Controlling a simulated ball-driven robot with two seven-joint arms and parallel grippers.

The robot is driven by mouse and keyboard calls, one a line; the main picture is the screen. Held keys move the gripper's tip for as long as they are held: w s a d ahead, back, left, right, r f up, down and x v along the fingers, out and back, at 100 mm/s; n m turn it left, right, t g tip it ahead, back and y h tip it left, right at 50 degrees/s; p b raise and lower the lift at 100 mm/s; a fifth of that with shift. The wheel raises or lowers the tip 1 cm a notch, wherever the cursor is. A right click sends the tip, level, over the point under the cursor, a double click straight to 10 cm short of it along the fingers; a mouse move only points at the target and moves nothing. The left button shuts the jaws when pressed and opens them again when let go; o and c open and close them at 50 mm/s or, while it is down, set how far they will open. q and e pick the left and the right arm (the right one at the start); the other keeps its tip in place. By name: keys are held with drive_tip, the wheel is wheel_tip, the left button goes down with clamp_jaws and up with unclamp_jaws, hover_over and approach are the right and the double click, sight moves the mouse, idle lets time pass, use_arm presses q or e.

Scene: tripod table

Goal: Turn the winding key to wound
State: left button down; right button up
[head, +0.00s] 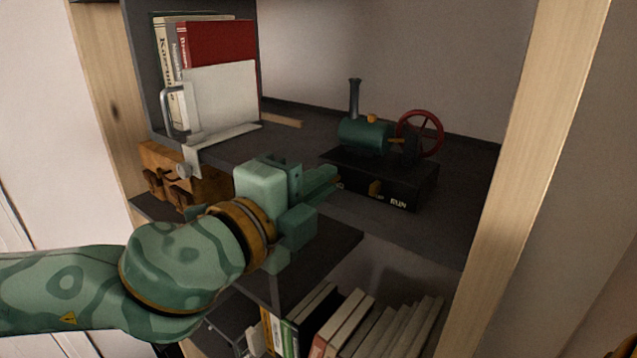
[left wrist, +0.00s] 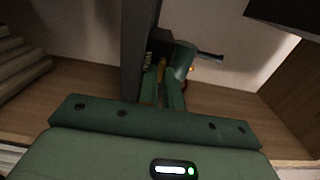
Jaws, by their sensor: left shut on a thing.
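A model steam engine has a green boiler (head: 364,134), a dark chimney and a red flywheel, and stands on a black base (head: 400,192) on the shelf. The base's front has a small brass block (head: 375,188), white lettering reading RUN at the right, and a partly hidden label at the left. My left gripper (head: 336,180) reaches the base's left end and is shut on a brass piece (left wrist: 161,72), which looks like the winding key. The fingers hide most of it, so I cannot tell its angle. The boiler (left wrist: 183,60) also shows in the left wrist view. My right gripper is not in view.
Books and a white panel with a handle (head: 168,110) stand in a grey compartment at the upper left. A brown case (head: 165,175) sits below. Several books (head: 375,325) stand on the lower shelf. A wooden upright (head: 525,160) bounds the right side.

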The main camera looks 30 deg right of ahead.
use_arm(q)
drive_tip(key=shift+f, duration=0.1)
drive_tip(key=c, duration=1.8)
unclamp_jaws()
drive_tip(key=shift+c, duration=0.2)
drive_tip(key=b+v, duration=0.5)
drive_tip(key=v, duration=1.1)
drive_tip(key=shift+a, duration=0.25)
drive_tip(key=shift+s, duration=0.1)
